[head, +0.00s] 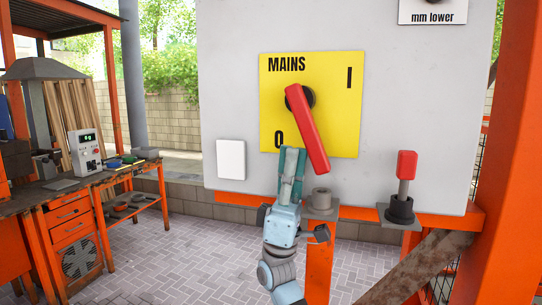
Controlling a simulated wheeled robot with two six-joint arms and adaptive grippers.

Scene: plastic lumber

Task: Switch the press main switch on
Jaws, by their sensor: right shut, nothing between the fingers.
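The main switch is a red handle (307,128) on a dark round hub, mounted on a yellow plate (337,80) marked MAINS. The plate has "I" at the upper right and "O" at the lower left. The handle slants from the hub down and slightly right, its lower end just right of the "O". My right gripper (292,155) is shut and empty, pointing up with its teal fingers just left of the handle's lower half. I cannot tell whether it touches the handle. My left gripper is out of view.
A red-knobbed lever (406,166) stands upright on an orange rail at the right, with a grey cylinder (322,197) near my wrist. A white plate (231,159) is on the panel (228,60). An orange post (510,150) stands right; an orange workbench (65,200) stands left.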

